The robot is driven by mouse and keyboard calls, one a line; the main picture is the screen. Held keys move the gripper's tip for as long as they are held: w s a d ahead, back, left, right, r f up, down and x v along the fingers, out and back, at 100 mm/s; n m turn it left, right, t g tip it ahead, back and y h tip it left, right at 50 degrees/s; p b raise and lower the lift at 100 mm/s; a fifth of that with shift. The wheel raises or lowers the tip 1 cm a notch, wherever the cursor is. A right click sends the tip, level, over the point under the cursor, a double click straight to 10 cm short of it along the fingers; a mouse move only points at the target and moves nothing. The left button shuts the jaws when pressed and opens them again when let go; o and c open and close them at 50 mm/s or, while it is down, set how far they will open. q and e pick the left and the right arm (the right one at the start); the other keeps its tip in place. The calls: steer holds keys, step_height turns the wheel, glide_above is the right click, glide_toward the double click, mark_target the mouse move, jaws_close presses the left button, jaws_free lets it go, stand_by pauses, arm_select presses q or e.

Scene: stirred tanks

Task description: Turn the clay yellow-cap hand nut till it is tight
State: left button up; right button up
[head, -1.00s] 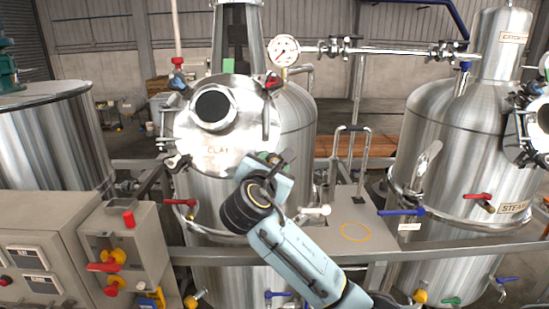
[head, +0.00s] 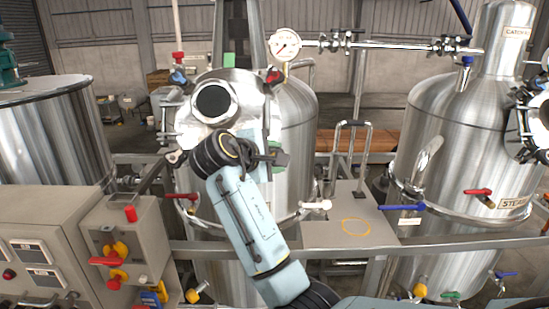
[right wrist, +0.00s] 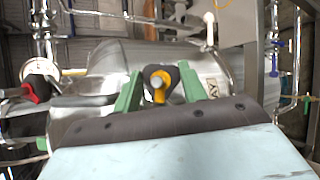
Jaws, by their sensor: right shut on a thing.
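The clay tank (head: 296,130) stands in the middle of the head view, its round hatch (head: 245,103) partly behind my right arm. My right gripper (head: 272,156) is at the hatch's lower right edge in that view, mostly hidden by my wrist. In the right wrist view its green fingers (right wrist: 160,88) stand on both sides of the yellow-cap hand nut (right wrist: 161,84), a dark knob with a yellow centre, and are shut on it. Part of the hatch label (right wrist: 212,88) shows just right of the nut. My left gripper is not in view.
A red-cap hand nut (head: 274,75) and a blue-cap one (head: 178,77) sit at the hatch's upper edge. A pressure gauge (head: 286,44) stands above right. A control box (head: 128,240) is at lower left; another steel tank (head: 435,130) is at right.

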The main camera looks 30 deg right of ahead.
steer(key=m+g+y, duration=0.1)
steer(key=m, duration=0.1)
steer(key=m+y, duration=0.1)
steer(key=m, duration=0.2)
steer(key=shift+r+g, duration=0.1)
steer(key=shift+g, duration=0.3)
stand_by(0.4)
steer(key=o, duration=1)
steer(key=b+v, duration=0.2)
steer(key=v, duration=1.1)
steer(key=shift+r, duration=0.35)
steer(key=shift+f, duration=0.1)
